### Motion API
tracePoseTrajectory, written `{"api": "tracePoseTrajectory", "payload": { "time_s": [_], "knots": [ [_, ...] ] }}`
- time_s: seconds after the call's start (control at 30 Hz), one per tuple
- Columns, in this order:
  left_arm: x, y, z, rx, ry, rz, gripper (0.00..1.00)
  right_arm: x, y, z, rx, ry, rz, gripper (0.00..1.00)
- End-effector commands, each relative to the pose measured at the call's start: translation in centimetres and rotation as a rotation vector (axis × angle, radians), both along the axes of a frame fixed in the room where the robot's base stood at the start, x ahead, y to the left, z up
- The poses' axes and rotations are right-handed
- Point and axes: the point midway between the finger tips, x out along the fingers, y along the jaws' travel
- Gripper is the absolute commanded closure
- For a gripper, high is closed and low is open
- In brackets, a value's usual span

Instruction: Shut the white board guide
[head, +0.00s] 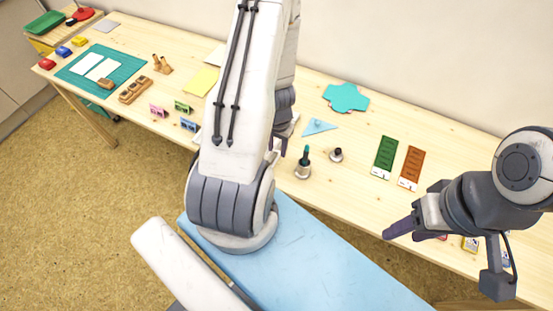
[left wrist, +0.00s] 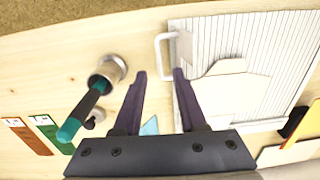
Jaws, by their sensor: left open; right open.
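The white board (left wrist: 295,50), with ruled lines across it, lies on the table in the left wrist view. A folded cream sheet (left wrist: 235,88) lies on it. Its guide shows as a white loop-shaped handle (left wrist: 160,55) at the board's left edge. In the head view my left arm hides most of the board. My left gripper (left wrist: 159,74) is open, its two fingers either side of the handle's lower end in the picture; I cannot tell whether they touch it. My right gripper (head: 390,233) is open and empty above the table's front edge.
A metal cup holding a teal-tipped tool (head: 304,165) and a small dark stamp (head: 336,155) stand right of my left gripper. A yellow pad (head: 201,81) lies left.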

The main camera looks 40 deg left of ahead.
Motion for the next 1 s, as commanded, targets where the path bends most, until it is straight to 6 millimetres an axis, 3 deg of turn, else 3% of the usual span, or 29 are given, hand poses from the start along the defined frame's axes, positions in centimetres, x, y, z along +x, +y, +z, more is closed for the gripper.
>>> {"api": "tracePoseTrajectory", "payload": {
  "time_s": [0.03,0.2,0.6,0.67,0.7,0.73,1.0],
  "knots": [
    [0.0,0.0,-1.6,0.000,0.000,0.000,0.59,0.0,0.0,-1.6,0.000,0.000,0.001,0.50],
    [0.0,0.1,-3.5,0.000,0.000,0.000,0.59,0.0,0.0,-3.5,0.000,0.000,0.001,0.50],
    [0.0,0.1,-3.9,0.000,0.000,0.000,0.59,0.0,0.0,-3.9,0.000,0.000,0.001,0.50],
    [0.0,0.1,-3.9,0.000,0.000,0.000,0.78,0.0,0.0,-3.9,0.000,0.000,0.001,0.50],
    [0.0,0.1,-3.9,0.000,0.000,0.000,0.94,0.0,0.0,-3.9,0.000,0.000,0.001,0.50],
    [0.0,0.1,-3.9,0.000,0.000,0.000,1.00,0.0,0.0,-3.9,0.000,0.000,0.001,0.50],
    [0.0,0.1,-3.9,-0.002,0.000,0.000,1.00,0.0,0.0,-4.0,0.000,0.000,0.001,0.50]
  ]
}}
